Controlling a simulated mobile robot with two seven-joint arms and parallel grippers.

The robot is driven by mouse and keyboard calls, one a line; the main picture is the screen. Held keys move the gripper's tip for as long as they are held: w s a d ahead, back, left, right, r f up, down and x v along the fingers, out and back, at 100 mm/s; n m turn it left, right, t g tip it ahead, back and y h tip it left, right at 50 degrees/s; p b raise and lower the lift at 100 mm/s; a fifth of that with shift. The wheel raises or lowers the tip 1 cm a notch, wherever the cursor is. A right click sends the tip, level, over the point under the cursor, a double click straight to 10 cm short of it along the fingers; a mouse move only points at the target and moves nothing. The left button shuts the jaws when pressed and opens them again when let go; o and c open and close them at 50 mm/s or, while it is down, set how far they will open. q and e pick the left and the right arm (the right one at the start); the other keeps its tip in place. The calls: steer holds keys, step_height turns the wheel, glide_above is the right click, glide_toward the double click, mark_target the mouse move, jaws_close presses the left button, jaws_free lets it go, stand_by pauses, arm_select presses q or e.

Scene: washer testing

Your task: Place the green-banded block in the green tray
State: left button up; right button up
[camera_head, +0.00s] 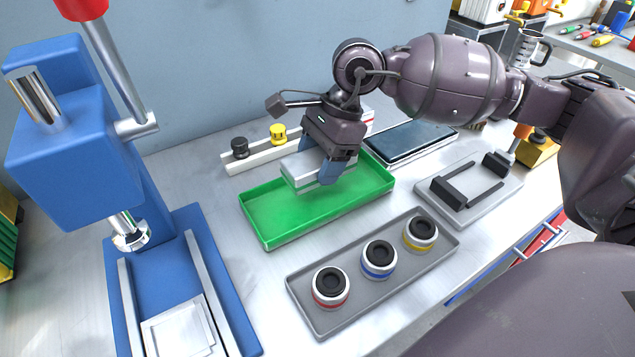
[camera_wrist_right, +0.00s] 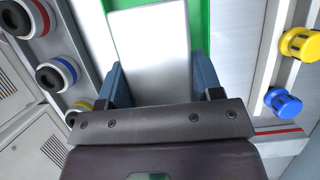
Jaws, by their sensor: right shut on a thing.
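My right gripper (camera_head: 332,172) is shut on a pale silver block (camera_head: 302,173), which it holds over the back part of the green tray (camera_head: 280,212). In the right wrist view the block (camera_wrist_right: 152,50) sits between the blue fingers of the gripper (camera_wrist_right: 162,85). Green tray floor (camera_wrist_right: 206,25) shows beside and beyond it. The rest of the tray looks empty. My left gripper is not in view.
A grey tray (camera_head: 301,283) in front holds red-, blue- and yellow-banded round parts. A blue press (camera_head: 62,160) stands at left. Behind the green tray is a pale rack with black and yellow knobs (camera_head: 278,133). A dark tablet (camera_head: 408,143) and a grey fixture (camera_head: 508,191) lie right.

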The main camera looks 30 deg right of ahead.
mark_target(319, 196)
step_height(319, 196, down, 5)
steer(key=shift+f+b, duration=0.2)
steer(key=shift+b, duration=0.3)
steer(key=shift+f, duration=0.1)
steer(key=o, duration=1.4)
steer(key=shift+c, duration=0.2)
